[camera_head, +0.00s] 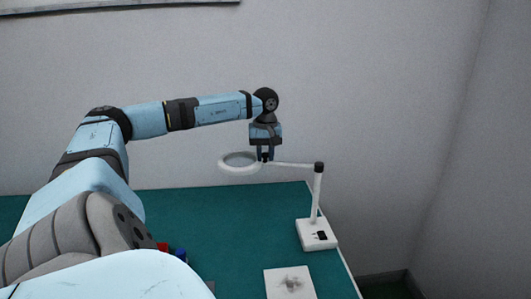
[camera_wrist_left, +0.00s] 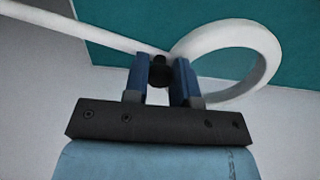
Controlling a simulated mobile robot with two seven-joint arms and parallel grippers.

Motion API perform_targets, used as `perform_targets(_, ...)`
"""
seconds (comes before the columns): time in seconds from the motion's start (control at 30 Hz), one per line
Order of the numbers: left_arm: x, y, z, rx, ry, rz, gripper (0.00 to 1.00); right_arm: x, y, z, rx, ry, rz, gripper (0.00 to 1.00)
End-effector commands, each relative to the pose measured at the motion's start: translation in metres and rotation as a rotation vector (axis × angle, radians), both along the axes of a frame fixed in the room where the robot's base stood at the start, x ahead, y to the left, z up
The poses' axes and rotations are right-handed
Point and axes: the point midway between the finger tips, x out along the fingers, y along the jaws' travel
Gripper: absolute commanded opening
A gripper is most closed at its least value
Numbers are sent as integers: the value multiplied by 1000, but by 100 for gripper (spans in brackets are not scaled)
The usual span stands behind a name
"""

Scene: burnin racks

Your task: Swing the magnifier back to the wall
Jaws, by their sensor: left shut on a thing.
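The magnifier is a white ring head (camera_head: 240,169) on a thin white arm (camera_head: 292,165). The arm joins a white post (camera_head: 317,195) that rises from a white base (camera_head: 316,234) on the table's right side. My left gripper (camera_head: 265,154) points down and is shut on the magnifier where the ring meets the arm. In the left wrist view, the two blue fingers (camera_wrist_left: 161,80) sit either side of a small dark part by the ring (camera_wrist_left: 260,60). The arm extends to the upper left there. My right gripper is not in view.
The green tabletop (camera_head: 215,225) meets the grey wall (camera_head: 350,80) behind it. A pale board (camera_head: 290,284) with a grey patch lies at the front. Small red and blue items (camera_head: 180,253) sit beside my arm, partly hidden. A dark box-like thing (camera_head: 388,285) is at the lower right.

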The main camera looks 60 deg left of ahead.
Motion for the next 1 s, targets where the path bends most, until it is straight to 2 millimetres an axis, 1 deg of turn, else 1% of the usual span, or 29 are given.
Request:
perform_targets(0.03,3,3,4,-1,0,-19,0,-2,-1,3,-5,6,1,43)
perform_targets(0.3,10,12,1,-1,-1,-95,0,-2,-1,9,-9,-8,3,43)
perform_targets(0.77,12,14,1,3,-4,-107,0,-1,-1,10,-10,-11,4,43)
perform_targets(0.8,12,14,1,4,-4,-107,29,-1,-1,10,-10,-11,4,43)
perform_targets(0.9,12,14,1,3,-3,-107,50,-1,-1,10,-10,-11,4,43)
perform_targets(1.0,12,14,1,2,-2,-107,50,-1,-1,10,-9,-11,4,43)
